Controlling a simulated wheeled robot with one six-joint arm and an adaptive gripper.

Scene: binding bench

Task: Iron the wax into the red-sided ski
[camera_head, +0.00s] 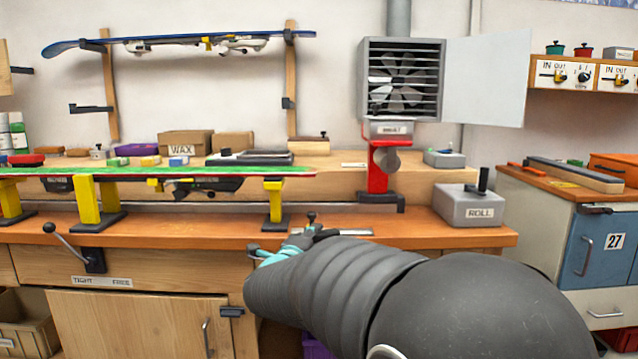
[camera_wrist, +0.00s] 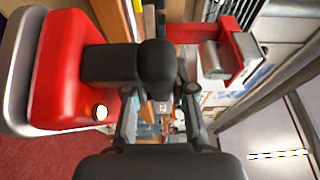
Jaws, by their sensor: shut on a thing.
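The ski (camera_head: 150,171) lies level across yellow supports at the left of the head view. Its upper face is green with pale streaks, and a thin red side shows along its edge. Dark binding parts hang below it. In the wrist view my gripper (camera_wrist: 160,108) is shut on the black handle of a red iron (camera_wrist: 65,70). The iron has a grey plate and a lit lamp. My arm seems to hide the iron in the head view.
Yellow supports (camera_head: 86,200) with black feet stand on the bench (camera_head: 160,233). A red stand (camera_head: 379,172) is beneath the fan box (camera_head: 402,80). A grey ROLL box (camera_head: 470,206) sits at the right. A lever (camera_head: 66,240) sticks out at the front left.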

